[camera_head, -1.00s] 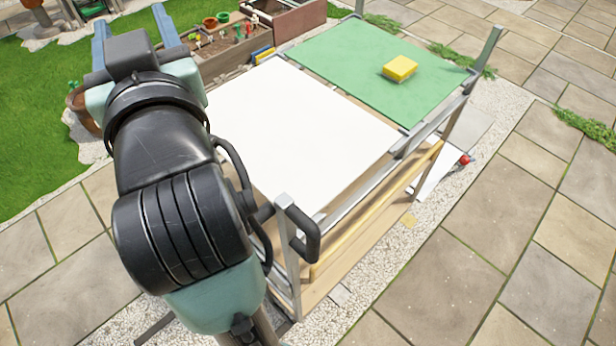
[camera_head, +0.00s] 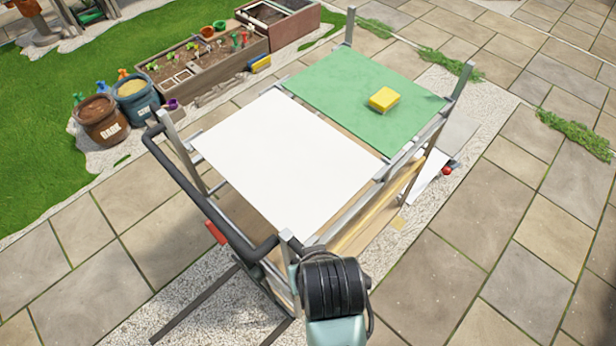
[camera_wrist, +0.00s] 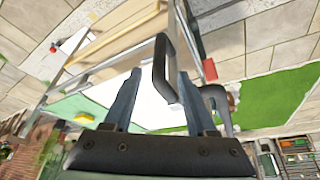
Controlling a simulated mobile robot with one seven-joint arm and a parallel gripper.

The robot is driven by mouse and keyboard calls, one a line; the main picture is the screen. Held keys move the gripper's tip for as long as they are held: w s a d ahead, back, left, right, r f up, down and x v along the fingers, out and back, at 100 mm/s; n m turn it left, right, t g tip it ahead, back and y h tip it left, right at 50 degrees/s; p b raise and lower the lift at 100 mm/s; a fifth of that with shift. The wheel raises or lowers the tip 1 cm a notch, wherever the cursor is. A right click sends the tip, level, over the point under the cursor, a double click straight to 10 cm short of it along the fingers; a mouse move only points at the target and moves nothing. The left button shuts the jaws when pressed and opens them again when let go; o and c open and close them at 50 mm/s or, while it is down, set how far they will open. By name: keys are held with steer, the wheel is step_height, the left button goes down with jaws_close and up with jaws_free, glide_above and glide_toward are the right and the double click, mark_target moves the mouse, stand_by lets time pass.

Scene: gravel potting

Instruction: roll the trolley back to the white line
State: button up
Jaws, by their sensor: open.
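The trolley (camera_head: 345,210) stands upright on a gravel strip, with a white top panel (camera_head: 285,145) in front and a green panel (camera_head: 350,95) behind. Its dark push handle (camera_head: 205,205) runs along the near left end, with a red piece (camera_head: 215,232) close to it. My gripper (camera_wrist: 160,90) shows only in the wrist view, with its two fingers apart. A bent section of the dark handle (camera_wrist: 161,66) appears between the fingers there; I cannot tell whether they touch it. In the head view my arm hides the gripper. I cannot make out a white line.
A yellow block (camera_head: 384,98) lies on the green panel. A red ball (camera_head: 446,171) is beside the trolley's right side. Planters (camera_head: 200,72) and a bark tub (camera_head: 102,118) stand at the left. Two dark bars (camera_head: 195,305) cross the gravel in front. Paving at the right is clear.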

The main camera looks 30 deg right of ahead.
steer(key=p+x, duration=0.1)
steer(key=x, duration=0.8)
steer(key=shift+w+f, duration=0.2)
steer(key=shift+f, duration=0.15)
steer(key=shift+c, duration=0.2)
jaws_close()
stand_by(0.8)
